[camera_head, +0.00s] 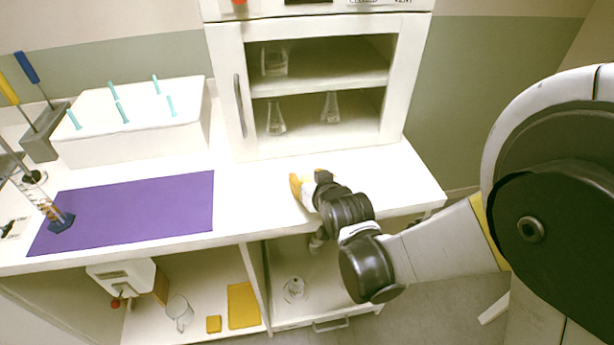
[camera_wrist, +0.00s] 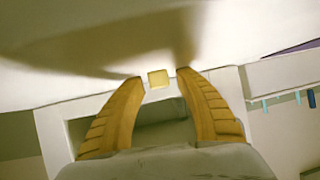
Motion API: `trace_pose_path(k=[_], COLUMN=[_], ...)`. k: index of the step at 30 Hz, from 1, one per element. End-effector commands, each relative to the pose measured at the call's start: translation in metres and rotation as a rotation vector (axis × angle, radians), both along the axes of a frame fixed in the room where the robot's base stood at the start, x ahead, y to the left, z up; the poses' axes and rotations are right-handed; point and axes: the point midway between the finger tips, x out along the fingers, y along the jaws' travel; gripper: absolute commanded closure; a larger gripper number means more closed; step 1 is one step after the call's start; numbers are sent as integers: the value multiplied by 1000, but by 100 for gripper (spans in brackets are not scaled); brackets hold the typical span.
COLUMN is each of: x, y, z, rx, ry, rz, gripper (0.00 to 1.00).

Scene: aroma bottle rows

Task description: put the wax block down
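The wax block (camera_wrist: 158,78) is a small pale yellow block. In the wrist view it lies between the tips of my gripper (camera_wrist: 159,76), with a thin pale gap on each side. The two yellow fingers stand apart and look open around it. The block appears to be at the white counter (camera_wrist: 60,80); exact contact beneath it is hard to tell. In the head view my gripper (camera_head: 299,186) is low over the counter's right part, in front of the glass-fronted cabinet. The block is hidden there behind the gripper.
A purple mat (camera_head: 135,212) lies at left, with a blue-based cylinder (camera_head: 60,218) at its left end. A white box with teal pegs (camera_head: 135,140) stands behind it. The white cabinet (camera_head: 322,150) holds flasks. The counter between mat and gripper is clear.

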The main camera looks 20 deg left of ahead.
Motion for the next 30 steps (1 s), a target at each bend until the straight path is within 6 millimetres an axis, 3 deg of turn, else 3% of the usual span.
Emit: trace_pose_path(k=[10, 24, 30], x=[-4, -70, -82], y=[-3, -56, -65], z=[7, 54, 61], rx=[0, 0, 0], ry=[0, 0, 0], rz=[0, 0, 0], gripper=[58, 58, 58])
